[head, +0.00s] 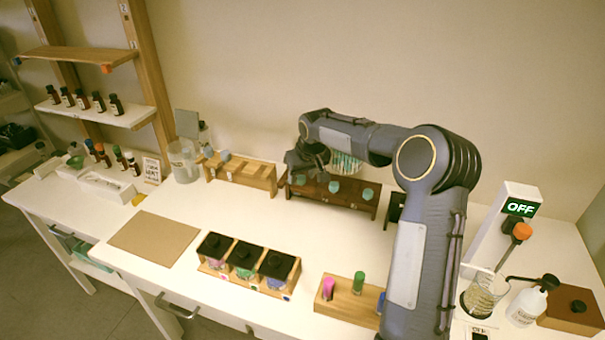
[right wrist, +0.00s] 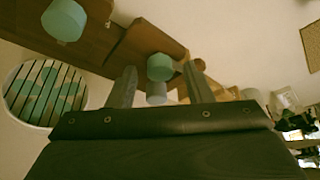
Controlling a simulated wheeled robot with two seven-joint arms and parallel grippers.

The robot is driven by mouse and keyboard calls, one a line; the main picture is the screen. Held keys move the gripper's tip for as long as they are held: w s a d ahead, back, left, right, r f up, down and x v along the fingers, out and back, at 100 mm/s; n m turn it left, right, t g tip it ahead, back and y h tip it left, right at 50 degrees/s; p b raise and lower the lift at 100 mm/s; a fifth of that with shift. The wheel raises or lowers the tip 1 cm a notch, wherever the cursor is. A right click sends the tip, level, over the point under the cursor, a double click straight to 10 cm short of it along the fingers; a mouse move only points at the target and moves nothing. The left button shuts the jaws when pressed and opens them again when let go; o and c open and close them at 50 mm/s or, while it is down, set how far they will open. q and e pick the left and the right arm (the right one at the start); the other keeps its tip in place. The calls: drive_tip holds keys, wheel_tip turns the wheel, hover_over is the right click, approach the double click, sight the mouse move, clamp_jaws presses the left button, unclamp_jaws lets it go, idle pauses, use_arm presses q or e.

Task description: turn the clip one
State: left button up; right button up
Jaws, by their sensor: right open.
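My right gripper (head: 306,160) is over the left end of a dark wooden rack (head: 350,203) at the back of the table. Teal round caps (head: 334,187) stand along this rack. In the right wrist view the fingers of the gripper (right wrist: 160,88) are open, with a teal cap (right wrist: 160,67) and a grey-blue cap (right wrist: 156,92) showing between them. I see no contact, and the gripper holds nothing visible. I cannot tell which piece is the clip. A pink piece (head: 327,288) and a green piece (head: 358,283) stand upright in a front wooden block (head: 345,301).
A light wooden rack (head: 242,173) stands left of the dark one. Three black-lidded jars (head: 244,255) sit in a front tray. A brown mat (head: 154,240) lies at left. A glass beaker (head: 484,296) and an OFF display (head: 520,208) are at right. The table's middle is clear.

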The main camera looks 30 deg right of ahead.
drive_tip(key=shift+c, duration=0.3)
drive_tip(key=c, duration=0.9)
